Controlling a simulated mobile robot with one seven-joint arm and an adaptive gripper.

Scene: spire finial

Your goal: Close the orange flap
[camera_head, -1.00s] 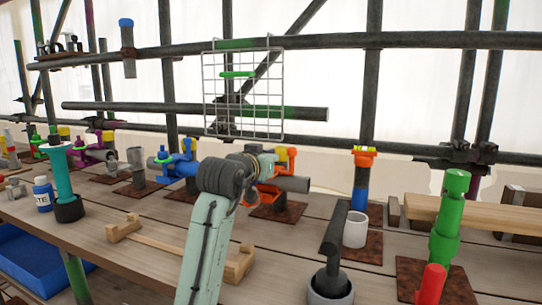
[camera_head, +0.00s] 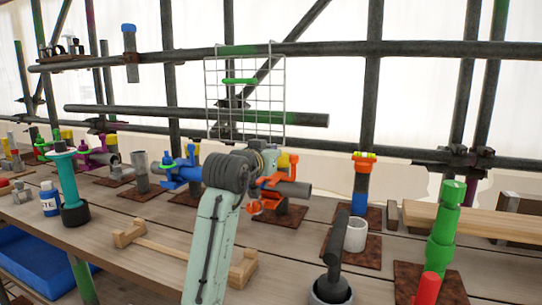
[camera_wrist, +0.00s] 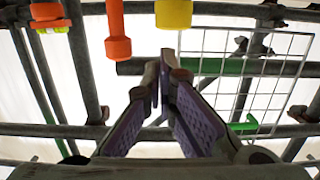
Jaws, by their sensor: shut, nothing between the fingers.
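An orange clamp (camera_head: 291,188) with a yellow nut (camera_head: 284,159) sits on a grey horizontal tube in the head view, on a rusty base plate. My arm's wrist covers its left side, so how far its flap is open cannot be told. The wrist view, which looks inverted, shows an orange bolt-shaped part (camera_wrist: 117,32) at the top and a yellow part (camera_wrist: 173,13) beside it. My gripper (camera_wrist: 165,62) is shut and empty, its tips just below these parts in the picture. Whether it touches either cannot be told. In the head view the fingers are hidden behind my wrist.
A blue clamp (camera_head: 182,174) stands to the left, and an orange-topped blue post (camera_head: 361,186) to the right. A wire grid (camera_head: 245,95) hangs on the rails behind. A wooden rack (camera_head: 185,252) lies in front on the bench.

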